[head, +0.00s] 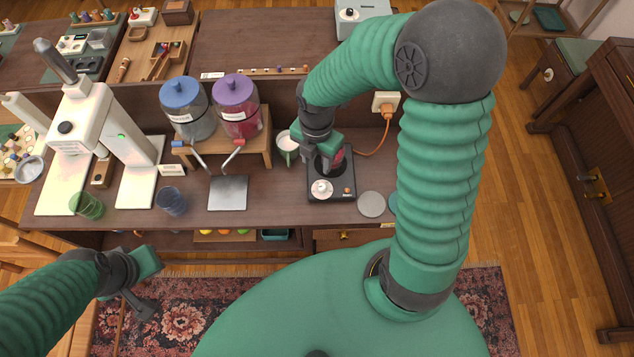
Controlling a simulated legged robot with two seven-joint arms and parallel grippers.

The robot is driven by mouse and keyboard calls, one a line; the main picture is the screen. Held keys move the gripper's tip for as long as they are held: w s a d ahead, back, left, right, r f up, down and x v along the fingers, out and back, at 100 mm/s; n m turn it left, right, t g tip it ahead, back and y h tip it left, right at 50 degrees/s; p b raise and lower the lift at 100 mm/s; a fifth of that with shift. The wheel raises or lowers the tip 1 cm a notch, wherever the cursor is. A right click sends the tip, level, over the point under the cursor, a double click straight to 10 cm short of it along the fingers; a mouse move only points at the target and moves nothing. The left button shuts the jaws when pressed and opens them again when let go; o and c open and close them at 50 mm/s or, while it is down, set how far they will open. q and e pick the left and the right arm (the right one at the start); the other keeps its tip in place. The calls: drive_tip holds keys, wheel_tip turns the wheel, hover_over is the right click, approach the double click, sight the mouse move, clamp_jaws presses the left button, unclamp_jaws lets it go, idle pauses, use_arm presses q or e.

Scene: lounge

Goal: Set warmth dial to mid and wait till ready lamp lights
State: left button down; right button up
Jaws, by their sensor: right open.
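A black warmer plate (342,194) stands on the counter with an orange cord behind it. On its front left is a round white dial (322,189); its pointer setting is too small to read. A small orange-brown spot (347,190), perhaps the lamp, is on its front right; I cannot tell whether it is lit. My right gripper (322,170) is open, pointing down over the warmer just behind the dial, hiding part of its top. A red thing (338,157) shows beside it. My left gripper (146,287) hangs low at left, away from the counter.
A green-white mug (287,146) stands left of the warmer, and a grey disc (371,204) lies to its right. Two lidded dispensers (237,108) stand on a wooden rack. A blue glass (172,200) and a green glass (88,205) are further left. An outlet (385,102) is behind.

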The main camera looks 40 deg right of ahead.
approach(325, 184)
drive_tip(key=f, duration=0.7)
drive_tip(key=shift+d+f+b, duration=0.1)
drive_tip(key=shift+d+b, duration=0.25)
drive_tip(key=shift+d, duration=0.05)
drive_tip(key=shift+a+f, duration=0.35)
drive_tip(key=shift+a, duration=0.25)
drive_tip(key=shift+a+f, duration=0.4)
drive_tip(key=shift+a, duration=0.35)
drive_tip(key=shift+d+f, duration=0.15)
drive_tip(key=shift+d, duration=0.6)
drive_tip(key=c, duration=0.6)
drive_tip(key=shift+d, duration=0.25)
clamp_jaws()
use_arm(q)
drive_tip(key=shift+d+f, duration=0.25)
drive_tip(key=shift+d, duration=0.7)
use_arm(e)
drive_tip(key=shift+a, duration=0.4)
